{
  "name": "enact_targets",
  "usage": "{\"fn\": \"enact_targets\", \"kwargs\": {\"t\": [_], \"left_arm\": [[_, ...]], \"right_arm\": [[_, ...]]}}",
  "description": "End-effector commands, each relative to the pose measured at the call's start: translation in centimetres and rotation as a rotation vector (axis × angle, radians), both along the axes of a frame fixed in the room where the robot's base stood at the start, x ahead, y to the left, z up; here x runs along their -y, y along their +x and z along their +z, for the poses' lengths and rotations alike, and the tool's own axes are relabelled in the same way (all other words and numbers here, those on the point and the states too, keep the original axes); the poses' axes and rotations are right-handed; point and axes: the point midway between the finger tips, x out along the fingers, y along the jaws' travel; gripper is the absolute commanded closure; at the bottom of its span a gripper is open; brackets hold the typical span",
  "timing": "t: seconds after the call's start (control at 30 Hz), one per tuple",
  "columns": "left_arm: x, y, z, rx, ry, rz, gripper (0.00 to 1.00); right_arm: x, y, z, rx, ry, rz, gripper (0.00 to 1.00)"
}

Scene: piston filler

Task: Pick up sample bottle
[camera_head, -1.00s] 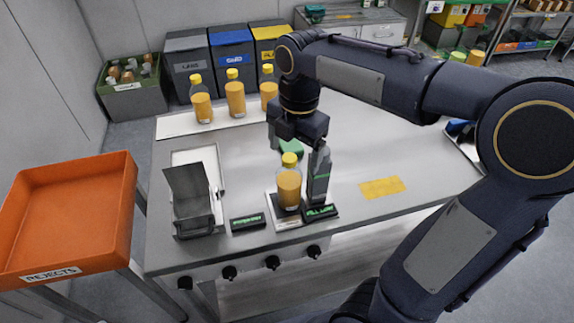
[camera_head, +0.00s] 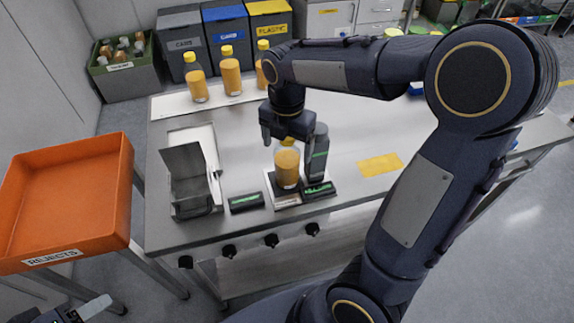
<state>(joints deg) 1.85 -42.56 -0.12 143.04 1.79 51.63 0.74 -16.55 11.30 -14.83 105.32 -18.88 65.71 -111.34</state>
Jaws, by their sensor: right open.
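The sample bottle (camera_head: 287,168), filled with orange liquid, stands upright on a small pale plate at the front of the steel table (camera_head: 340,130). Its yellow cap is mostly hidden by my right gripper (camera_head: 287,139). That gripper points down over the bottle's top, open, with its fingers to either side of the cap; I cannot tell whether they touch it. A dark part of mine with a light grey piece, possibly my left gripper (camera_head: 82,310), shows at the bottom left edge, cut off.
A grey upright block (camera_head: 318,158) with a green strip stands close right of the bottle. An open grey box (camera_head: 188,185) and a dark display (camera_head: 246,202) are to the left. More bottles (camera_head: 231,72) stand behind. An orange rejects tray (camera_head: 65,200) is at the far left.

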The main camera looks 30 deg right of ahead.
Motion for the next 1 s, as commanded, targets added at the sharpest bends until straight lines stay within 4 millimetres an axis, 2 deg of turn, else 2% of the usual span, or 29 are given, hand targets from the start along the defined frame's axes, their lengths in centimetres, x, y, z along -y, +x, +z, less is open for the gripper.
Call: {"fn": "enact_targets", "kwargs": {"t": [0.07, 0.67, 1.0], "left_arm": [[0.00, 0.00, 0.00, 0.000, 0.000, 0.000, 0.45], [-0.01, 0.00, 0.01, 0.000, 0.000, 0.000, 0.45], [0.00, 0.00, 0.07, 0.000, 0.000, 0.000, 0.45]], "right_arm": [[0.01, 0.01, 0.02, 0.000, 0.000, 0.000, 0.20], [0.00, 0.04, 0.12, 0.002, 0.000, 0.000, 0.99], [-0.01, 0.11, 0.84, 0.004, 0.000, 0.000, 1.00]]}}
